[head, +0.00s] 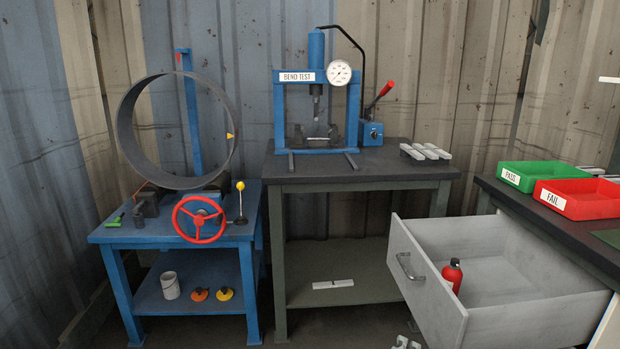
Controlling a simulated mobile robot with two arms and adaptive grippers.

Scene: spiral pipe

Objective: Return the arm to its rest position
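Neither of my grippers shows clearly in the head view, and no arm of mine can be made out. A small pale grey piece (403,343) is cut off by the bottom edge; I cannot tell what it is. An open grey drawer (540,318) juts out at the lower right with a red bottle (452,275) standing inside it.
A blue bench (110,234) with a large pipe ring (127,135) and red handwheel (200,219) stands left. The bend test press (317,75) is on the middle table (290,180). Green (545,178) and red (578,199) trays lie on the right bench (520,205).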

